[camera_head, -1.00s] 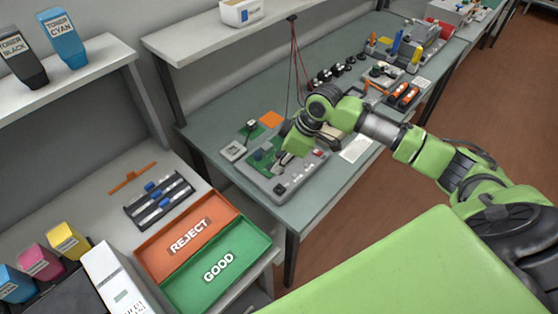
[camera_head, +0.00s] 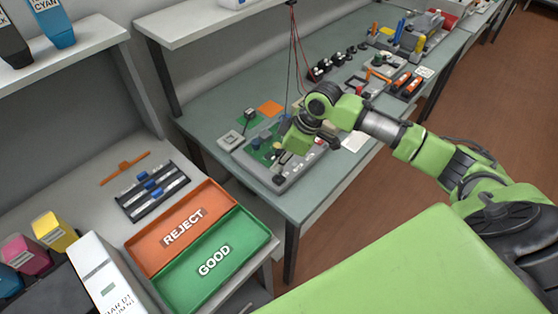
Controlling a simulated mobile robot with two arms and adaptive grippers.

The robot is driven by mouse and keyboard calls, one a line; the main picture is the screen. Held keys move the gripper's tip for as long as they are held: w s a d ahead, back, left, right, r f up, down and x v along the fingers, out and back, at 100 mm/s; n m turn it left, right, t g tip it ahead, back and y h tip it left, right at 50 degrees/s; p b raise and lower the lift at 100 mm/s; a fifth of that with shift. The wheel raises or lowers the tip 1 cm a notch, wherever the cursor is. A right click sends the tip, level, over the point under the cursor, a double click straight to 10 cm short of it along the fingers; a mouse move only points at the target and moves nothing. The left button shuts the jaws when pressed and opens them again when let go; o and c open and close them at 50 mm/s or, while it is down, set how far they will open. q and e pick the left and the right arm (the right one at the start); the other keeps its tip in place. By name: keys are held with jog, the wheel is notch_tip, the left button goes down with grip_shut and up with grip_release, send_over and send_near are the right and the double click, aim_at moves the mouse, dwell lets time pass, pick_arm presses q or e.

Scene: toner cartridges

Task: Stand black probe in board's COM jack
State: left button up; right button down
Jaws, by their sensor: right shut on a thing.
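The board (camera_head: 316,160) is a grey panel with a green area, lying on the grey-green bench in the head view. My right gripper (camera_head: 282,158) reaches over it from the right, pointing down near its middle. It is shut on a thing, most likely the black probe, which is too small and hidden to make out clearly. A small dark part (camera_head: 278,180) shows at the board's front edge; I cannot tell whether it is a jack. The COM jack cannot be picked out. My left gripper is out of view.
Thin dark red leads (camera_head: 296,50) hang from above the bench beside my right wrist. The reject tray (camera_head: 150,262) and good tray (camera_head: 262,222) are on the nearer left bench.

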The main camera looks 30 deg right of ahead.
jog(key=shift+f+b, duration=0.5)
jog(key=shift+f, duration=1.1)
jog(key=shift+p, duration=0.5)
jog(key=shift+p, duration=0.4)
jog(key=shift+f, duration=0.15)
dwell(0.4)
jog(key=c, duration=1.9)
grip_release()
